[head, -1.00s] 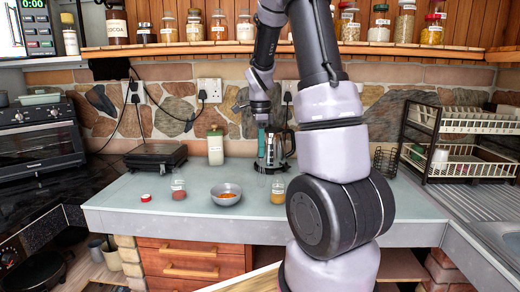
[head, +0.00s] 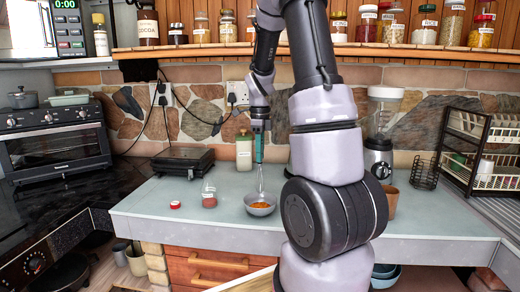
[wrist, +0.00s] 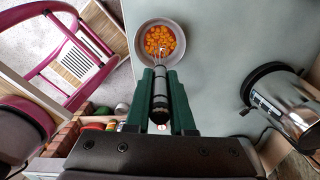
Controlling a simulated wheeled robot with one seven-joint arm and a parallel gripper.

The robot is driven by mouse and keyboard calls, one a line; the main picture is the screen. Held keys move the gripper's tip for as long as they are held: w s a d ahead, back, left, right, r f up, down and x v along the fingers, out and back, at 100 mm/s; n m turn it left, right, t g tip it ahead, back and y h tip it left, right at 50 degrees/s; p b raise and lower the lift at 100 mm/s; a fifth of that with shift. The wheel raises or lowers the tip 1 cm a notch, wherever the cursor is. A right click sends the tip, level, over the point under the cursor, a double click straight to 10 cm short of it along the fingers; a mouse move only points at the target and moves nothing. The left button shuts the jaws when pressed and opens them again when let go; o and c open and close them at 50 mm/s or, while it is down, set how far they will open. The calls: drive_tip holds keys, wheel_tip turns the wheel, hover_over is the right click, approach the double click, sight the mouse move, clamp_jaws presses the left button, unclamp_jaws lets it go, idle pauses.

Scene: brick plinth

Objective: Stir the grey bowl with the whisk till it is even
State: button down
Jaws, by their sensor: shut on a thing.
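The grey bowl (head: 261,210) stands on the pale worktop with orange pieces in it. It also shows at the top of the wrist view (wrist: 181,42), where the orange pieces (wrist: 158,39) lie in separate lumps. My gripper (head: 260,150) is above the bowl, its green fingers shut on the handle of the whisk (wrist: 160,93). The whisk (head: 261,180) points down, and its wires reach into the bowl's outline at the near side. I cannot tell if the wires touch the pieces. My arm hides part of the worktop to the right.
A black grill (head: 183,160) and a pale bottle (head: 244,152) are behind. The worktop's front left is clear.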

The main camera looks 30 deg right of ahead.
sight(261, 172)
drive_tip(key=shift+f, duration=3.55)
drive_tip(key=shift+s+d, duration=0.1)
drive_tip(key=shift+d, duration=0.05)
